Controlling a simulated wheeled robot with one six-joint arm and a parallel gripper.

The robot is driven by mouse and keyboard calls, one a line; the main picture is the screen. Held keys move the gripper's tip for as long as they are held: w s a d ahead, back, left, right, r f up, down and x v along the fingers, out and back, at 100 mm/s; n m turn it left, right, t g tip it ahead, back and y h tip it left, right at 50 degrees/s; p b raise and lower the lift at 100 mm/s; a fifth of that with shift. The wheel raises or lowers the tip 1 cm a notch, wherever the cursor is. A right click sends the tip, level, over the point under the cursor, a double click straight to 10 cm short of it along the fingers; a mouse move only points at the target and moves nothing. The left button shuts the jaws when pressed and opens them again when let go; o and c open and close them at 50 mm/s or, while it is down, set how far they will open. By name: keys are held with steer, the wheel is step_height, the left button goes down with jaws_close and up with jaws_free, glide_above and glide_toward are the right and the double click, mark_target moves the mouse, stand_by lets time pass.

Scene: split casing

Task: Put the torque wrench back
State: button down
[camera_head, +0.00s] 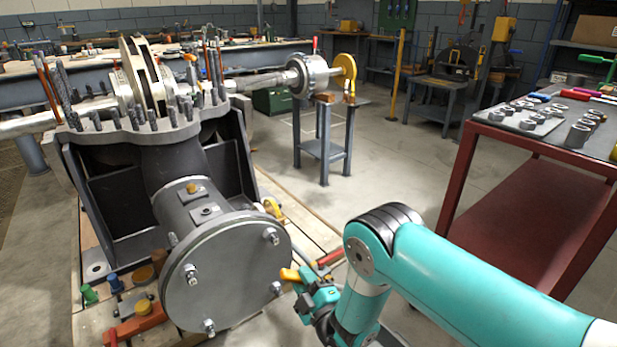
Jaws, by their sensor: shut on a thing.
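My gripper (303,285) is low in the middle of the view, just right of the casing's round end cover (228,275). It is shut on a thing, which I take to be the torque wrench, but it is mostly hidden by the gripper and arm. A small yellow-orange piece shows at the jaws, and I cannot tell whether it is part of the tool or of the gripper. The red tool cart (485,130) stands at the right, with sockets (525,122) and several coloured-handled tools on its top.
The grey split casing (160,155) with upright studs and an open rotor fills the left. A small blue-grey stand (322,150) carries the shaft end behind it. Clear floor (395,165) lies between the stand and the cart.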

steer(key=w+d+r+m+t+h, duration=0.1)
steer(key=d+r+m+h, duration=0.15)
steer(key=d+r, duration=0.55)
steer(key=w+d+r+m+t+h, duration=0.15)
steer(key=d+r+h, duration=0.25)
steer(key=d, duration=0.9)
steer(key=w+d+r+m+h, duration=0.15)
steer(key=d+r+h, duration=0.35)
steer(key=d, duration=0.5)
step_height(320, 180, up, 27)
steer(key=y+p, duration=0.1)
steer(key=p, duration=2.5)
steer(key=shift+s, duration=0.3)
steer(key=shift+a+m+y, duration=0.1)
steer(key=shift+m+y, duration=0.15)
